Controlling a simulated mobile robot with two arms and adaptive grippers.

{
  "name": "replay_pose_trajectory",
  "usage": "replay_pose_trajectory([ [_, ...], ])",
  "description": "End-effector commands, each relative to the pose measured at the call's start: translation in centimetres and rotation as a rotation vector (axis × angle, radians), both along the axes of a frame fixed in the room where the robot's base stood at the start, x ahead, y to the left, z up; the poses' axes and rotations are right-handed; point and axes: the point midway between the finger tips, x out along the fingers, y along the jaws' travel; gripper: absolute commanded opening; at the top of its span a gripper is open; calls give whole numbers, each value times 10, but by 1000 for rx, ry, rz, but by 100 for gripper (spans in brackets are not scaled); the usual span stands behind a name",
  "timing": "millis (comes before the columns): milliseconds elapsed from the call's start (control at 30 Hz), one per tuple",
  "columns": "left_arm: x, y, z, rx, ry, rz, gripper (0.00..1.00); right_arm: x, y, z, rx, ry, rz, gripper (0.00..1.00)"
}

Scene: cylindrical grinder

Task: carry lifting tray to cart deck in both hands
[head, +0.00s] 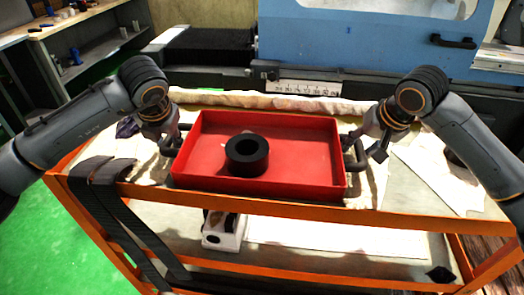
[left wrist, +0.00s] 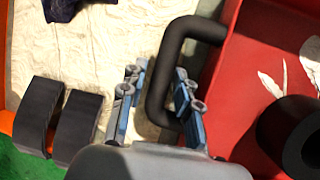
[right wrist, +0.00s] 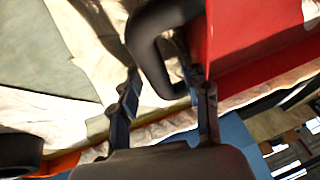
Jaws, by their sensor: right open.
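The red lifting tray (head: 305,135) is level over the pale top of an orange-framed cart (head: 300,208); I cannot tell whether it touches. A thick black ring (head: 247,155) lies inside it. My left gripper (head: 170,138) is at the tray's left black handle. In the left wrist view its fingers (left wrist: 157,105) lie either side of the handle (left wrist: 160,75); whether they press on it is unclear. My right gripper (head: 368,150) is at the right handle (head: 356,152). In the right wrist view its open fingers (right wrist: 165,105) straddle the handle (right wrist: 148,50) with a gap.
A blue machine (head: 360,50) stands behind the cart. A rolled cloth (head: 270,101) lies along the back of the cart top. Dark straps (head: 110,200) hang over its front left. A white block (head: 223,231) sits on the lower shelf. Green floor (head: 60,240) is clear at left.

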Motion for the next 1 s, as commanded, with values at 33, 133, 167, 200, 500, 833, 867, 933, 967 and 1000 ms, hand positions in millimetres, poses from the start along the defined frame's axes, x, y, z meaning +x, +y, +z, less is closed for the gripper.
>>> replay_pose_trajectory([
  [33,1,0,-3,0,1,-1,32,1,1,-3,1,0,0,47],
  [133,2,1,-5,0,0,-1,32,2,1,-6,1,0,1,47],
  [167,2,1,-6,0,0,-1,32,2,1,-6,1,0,1,47],
  [200,3,1,-6,0,-1,-1,32,3,1,-6,1,0,1,47],
  [500,3,1,-6,-1,-1,-1,11,3,1,-6,1,0,1,26],
  [833,2,1,-6,-1,-1,-1,0,3,1,-6,1,-1,0,0],
  [867,2,1,-6,-1,-1,-1,0,3,1,-6,1,-1,0,0],
  [933,2,1,-6,-1,-1,-1,0,3,1,-6,0,-1,0,0],
  [967,2,1,-6,-1,-1,-1,0,3,1,-6,1,-1,0,0],
  [1000,2,1,-6,-1,-1,-1,0,3,1,-6,0,-1,0,0],
])
